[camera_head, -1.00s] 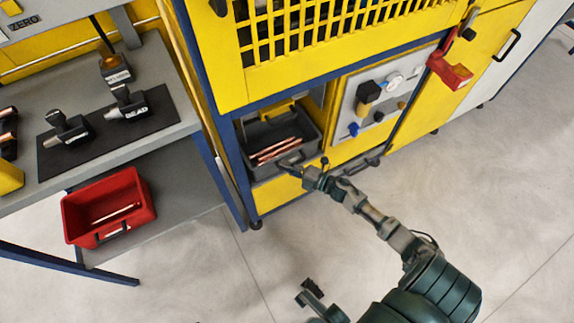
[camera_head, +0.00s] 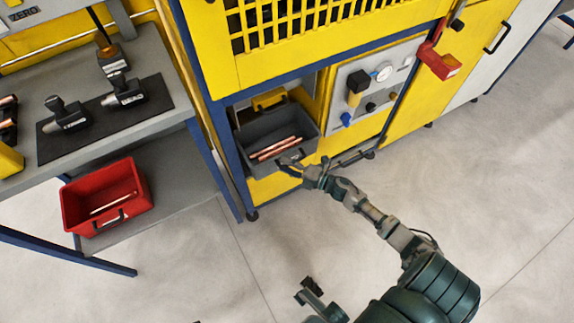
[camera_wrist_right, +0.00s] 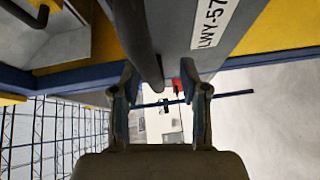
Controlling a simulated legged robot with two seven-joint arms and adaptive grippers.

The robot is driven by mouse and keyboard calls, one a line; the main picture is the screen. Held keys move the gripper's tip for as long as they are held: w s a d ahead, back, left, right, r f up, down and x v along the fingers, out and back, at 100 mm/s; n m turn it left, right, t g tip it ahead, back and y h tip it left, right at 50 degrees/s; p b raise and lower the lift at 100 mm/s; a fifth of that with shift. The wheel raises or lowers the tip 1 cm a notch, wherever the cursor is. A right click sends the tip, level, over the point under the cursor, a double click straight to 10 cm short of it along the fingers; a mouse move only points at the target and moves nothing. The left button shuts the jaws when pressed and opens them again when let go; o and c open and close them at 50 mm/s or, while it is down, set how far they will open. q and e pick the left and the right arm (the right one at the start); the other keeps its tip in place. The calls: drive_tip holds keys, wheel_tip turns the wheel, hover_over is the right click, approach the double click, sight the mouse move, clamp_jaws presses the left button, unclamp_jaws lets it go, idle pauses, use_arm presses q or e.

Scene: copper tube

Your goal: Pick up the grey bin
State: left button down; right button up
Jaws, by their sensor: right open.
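The grey bin (camera_head: 309,138) is in the low opening of the yellow machine, its front at the opening's front edge. Several copper tubes (camera_head: 275,148) lie in it. My right gripper (camera_head: 290,165) is at the bin's front face. In the right wrist view, the open fingers (camera_wrist_right: 160,95) stand on either side of the end of a dark bar (camera_wrist_right: 143,45), which looks like the bin's handle. A grey wall with a white label (camera_wrist_right: 214,22) is close beside it. The far side of the handle is hidden.
A red bin (camera_head: 130,205) with a tube stands on the lower shelf of the grey workbench (camera_head: 170,85) at left. A blue frame post (camera_head: 228,165) borders the opening. The floor in front is clear.

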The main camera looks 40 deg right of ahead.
drive_tip(key=v, duration=1.2)
